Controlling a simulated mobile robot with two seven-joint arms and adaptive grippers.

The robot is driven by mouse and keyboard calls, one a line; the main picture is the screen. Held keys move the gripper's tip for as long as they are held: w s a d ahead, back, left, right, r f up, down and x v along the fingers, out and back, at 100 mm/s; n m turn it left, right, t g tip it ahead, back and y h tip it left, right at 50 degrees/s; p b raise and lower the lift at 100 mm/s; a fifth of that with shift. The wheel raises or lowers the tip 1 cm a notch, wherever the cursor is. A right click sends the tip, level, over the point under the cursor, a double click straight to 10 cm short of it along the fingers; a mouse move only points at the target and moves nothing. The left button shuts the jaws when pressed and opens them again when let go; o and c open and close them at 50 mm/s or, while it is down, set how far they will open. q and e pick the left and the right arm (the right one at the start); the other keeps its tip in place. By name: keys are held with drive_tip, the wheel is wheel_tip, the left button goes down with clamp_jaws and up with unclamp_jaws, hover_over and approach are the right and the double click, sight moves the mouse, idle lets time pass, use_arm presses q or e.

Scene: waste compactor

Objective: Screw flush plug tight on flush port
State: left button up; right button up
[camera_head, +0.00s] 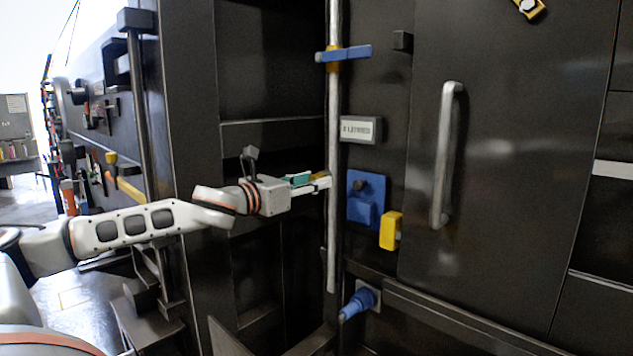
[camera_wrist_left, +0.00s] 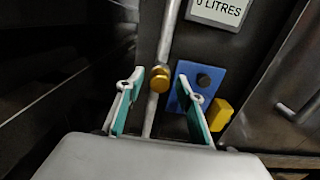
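A round brass piece (camera_wrist_left: 159,79) sits on the grey vertical pipe (camera_wrist_left: 170,35), which also shows in the head view (camera_head: 332,240). It looks like the flush port or its plug; I cannot tell whether it is one part or two. My left gripper (camera_head: 325,183) is at the pipe, level with the brass piece. In the left wrist view its two teal-padded fingers (camera_wrist_left: 160,95) are apart, with the brass piece between or just beyond their tips. Contact cannot be seen. My right gripper is in neither view.
A blue plate (camera_head: 376,193) with a dark knob and a yellow block (camera_head: 391,230) sit right of the pipe. A blue valve handle (camera_head: 350,53) crosses the pipe higher up. A blue fitting (camera_head: 358,302) juts out below. A long door handle (camera_head: 446,155) stands further right.

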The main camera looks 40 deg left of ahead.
use_arm(q)
drive_tip(key=n+b, duration=0.3)
drive_tip(key=n, duration=1.5)
clamp_jaws()
drive_tip(key=shift+r, duration=0.1)
